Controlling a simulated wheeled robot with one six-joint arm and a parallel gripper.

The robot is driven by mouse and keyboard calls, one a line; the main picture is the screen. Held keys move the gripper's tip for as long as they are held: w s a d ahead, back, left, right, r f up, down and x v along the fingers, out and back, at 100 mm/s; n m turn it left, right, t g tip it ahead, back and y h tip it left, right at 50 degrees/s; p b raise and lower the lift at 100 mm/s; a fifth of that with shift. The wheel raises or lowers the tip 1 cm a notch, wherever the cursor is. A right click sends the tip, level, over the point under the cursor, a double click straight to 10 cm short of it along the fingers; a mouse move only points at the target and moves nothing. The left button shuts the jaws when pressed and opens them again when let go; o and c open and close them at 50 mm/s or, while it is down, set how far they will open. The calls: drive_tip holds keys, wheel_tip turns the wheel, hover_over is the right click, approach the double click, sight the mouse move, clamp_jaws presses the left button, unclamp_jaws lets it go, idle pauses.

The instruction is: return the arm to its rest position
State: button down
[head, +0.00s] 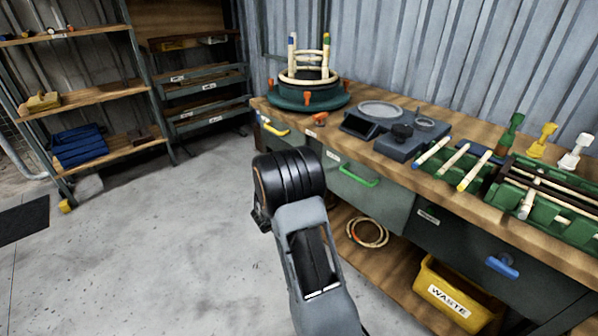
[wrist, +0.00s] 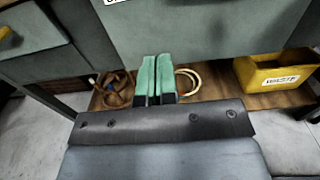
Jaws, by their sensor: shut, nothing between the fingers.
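My gripper (wrist: 157,78) shows in the wrist view with its two green fingers side by side, shut and empty. It points toward the grey front of the workbench, above the lower wooden shelf. In the head view my arm rises from the bottom centre, and its dark end stands in front of the bench's left drawers. The fingers are hidden in the head view.
The workbench (head: 276,107) runs along the right, with a green turntable (head: 308,97), a scale (head: 378,122) and green racks on top. A yellow waste bin (head: 455,296) and coiled rattan (head: 367,232) sit on its lower shelf.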

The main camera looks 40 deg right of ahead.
drive_tip(key=s+a+r+m+g+y+p, duration=0.2)
drive_tip(key=s+a+r+m+y+p, duration=0.25)
drive_tip(key=r+p, duration=0.35)
drive_tip(key=s+a+r+m+g+y+p, duration=0.1)
drive_tip(key=s+a+r+m+y+p, duration=0.2)
drive_tip(key=s+a+r+m+p, duration=0.5)
drive_tip(key=s+a+r+m+t+y+p, duration=0.3)
drive_tip(key=a+r+m+t+y+p, duration=0.2)
drive_tip(key=a+r+y+p, duration=0.5)
drive_tip(key=a+r+m, duration=0.1)
drive_tip(key=a+r, duration=0.5)
drive_tip(key=shift+r+y, duration=0.35)
drive_tip(key=shift+r, duration=0.05)
drive_tip(key=shift+d, duration=0.1)
